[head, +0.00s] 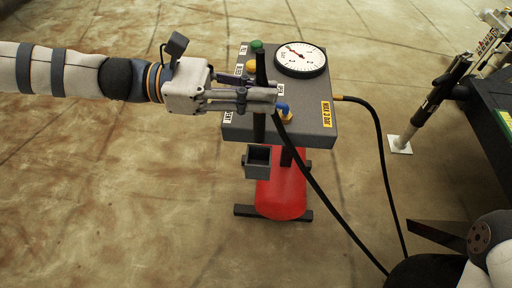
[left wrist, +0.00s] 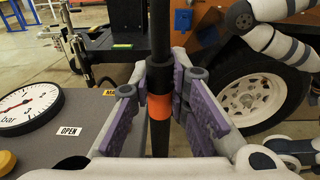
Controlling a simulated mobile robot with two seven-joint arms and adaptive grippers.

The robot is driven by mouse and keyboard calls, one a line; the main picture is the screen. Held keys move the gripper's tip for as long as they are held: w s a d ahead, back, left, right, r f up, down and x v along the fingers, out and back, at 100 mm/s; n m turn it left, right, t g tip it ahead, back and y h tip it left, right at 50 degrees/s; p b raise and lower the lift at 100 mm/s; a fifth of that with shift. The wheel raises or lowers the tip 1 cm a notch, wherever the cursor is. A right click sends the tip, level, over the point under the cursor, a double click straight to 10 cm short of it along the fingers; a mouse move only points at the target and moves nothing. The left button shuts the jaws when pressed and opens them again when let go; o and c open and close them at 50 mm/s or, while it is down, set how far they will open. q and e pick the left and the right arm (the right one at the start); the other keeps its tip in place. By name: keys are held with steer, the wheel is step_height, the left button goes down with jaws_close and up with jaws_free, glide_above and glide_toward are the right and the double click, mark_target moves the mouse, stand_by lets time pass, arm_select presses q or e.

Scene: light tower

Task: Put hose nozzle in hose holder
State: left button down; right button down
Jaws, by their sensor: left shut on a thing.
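The hose nozzle (head: 261,68) is a thin black rod, about upright, passing through my left gripper (head: 262,97). My left gripper is shut on it, in front of the grey panel box. In the left wrist view, the nozzle (left wrist: 159,75) stands between purple finger pads (left wrist: 160,110) and has an orange band. The hose holder (head: 258,162) is a small grey square socket, open at the top, low on the front of the box. The nozzle's lower end shows just above the holder; the depth between them is unclear. My right gripper is out of view.
The grey panel box (head: 316,122) carries a round gauge (head: 299,60), green and yellow buttons and a blue knob (head: 282,111), above a red cylinder (head: 282,190). Black hoses (head: 383,158) run down to the lower right. A dark trailer (head: 490,125) is at right. Floor at left is clear.

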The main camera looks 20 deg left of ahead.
mark_target(256, 135)
arm_select(q)
step_height(256, 135, down, 11)
steer(key=b, duration=0.3)
steer(key=shift+f+b, duration=0.15)
steer(key=shift+b, duration=0.25)
steer(key=shift+r, duration=0.2)
steer(key=shift+f, duration=0.15)
steer(key=c, duration=1.5)
jaws_free()
steer(key=shift+c, duration=0.2)
steer(key=shift+a+r, duration=0.2)
steer(key=f+p+v, duration=0.1)
steer(key=p+v, duration=0.1)
steer(key=v, duration=0.9)
steer(key=shift+s+a+r+p, duration=0.2)
steer(key=shift+a+r+p, duration=0.1)
steer(key=shift+r, duration=0.2)
steer(key=shift+r, duration=0.1)
